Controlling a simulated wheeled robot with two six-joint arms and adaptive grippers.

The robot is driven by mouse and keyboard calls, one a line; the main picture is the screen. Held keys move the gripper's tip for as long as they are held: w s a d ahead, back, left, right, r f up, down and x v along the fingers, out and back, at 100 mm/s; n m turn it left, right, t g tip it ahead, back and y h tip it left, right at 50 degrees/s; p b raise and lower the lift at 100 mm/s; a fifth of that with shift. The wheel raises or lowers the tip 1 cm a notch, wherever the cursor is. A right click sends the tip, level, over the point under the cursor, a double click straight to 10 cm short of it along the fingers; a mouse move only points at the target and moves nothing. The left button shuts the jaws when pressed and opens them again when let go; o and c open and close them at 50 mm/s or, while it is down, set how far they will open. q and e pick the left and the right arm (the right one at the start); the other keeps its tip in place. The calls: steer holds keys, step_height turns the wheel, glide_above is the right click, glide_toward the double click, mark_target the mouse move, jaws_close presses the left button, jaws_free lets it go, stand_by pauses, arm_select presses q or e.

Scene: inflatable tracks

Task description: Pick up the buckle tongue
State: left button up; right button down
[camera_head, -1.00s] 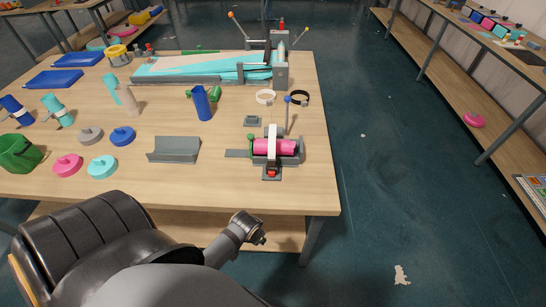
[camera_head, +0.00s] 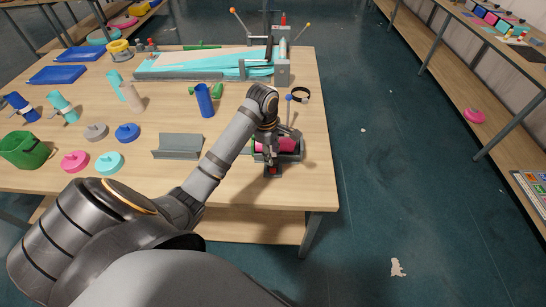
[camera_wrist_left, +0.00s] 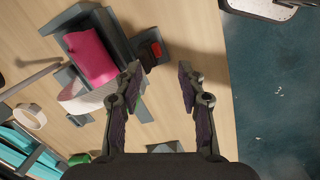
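A pink roll (camera_head: 275,145) lies in a grey fixture (camera_head: 297,154) near the table's right edge. The roll also shows in the left wrist view (camera_wrist_left: 93,55), with a white strap (camera_wrist_left: 88,102) beside it. A red-topped dark buckle part (camera_head: 272,171) stands at the fixture's front; its red top shows in the wrist view (camera_wrist_left: 153,49). I cannot tell the buckle tongue apart clearly; it may be hidden by my arm or finger. My left gripper (camera_head: 270,155) is over the fixture. In the wrist view it (camera_wrist_left: 160,78) is open and empty, with one finger close to the strap's end.
A grey cradle (camera_head: 178,146) stands to the left. A blue cylinder (camera_head: 205,102) and several coloured caps are farther left. The table's right edge is close by.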

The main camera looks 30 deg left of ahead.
mark_target(274, 158)
arm_select(q)
steer(key=w+a+r+n, duration=0.2)
steer(key=r+n, duration=0.1)
steer(key=shift+w+n+h, duration=0.15)
steer(key=shift+n+h, duration=0.15)
steer(key=shift+n, duration=0.4)
steer(key=f+b, duration=0.5)
steer(key=shift+w+d, duration=0.25)
steer(key=shift+f+b, duration=0.65)
steer(key=shift+f, duration=0.2)
step_height(274, 158, down, 3)
steer(key=shift+w+f+p, duration=0.1)
steer(key=shift+p, duration=0.5)
steer(key=shift+c, duration=0.3)
jaws_close()
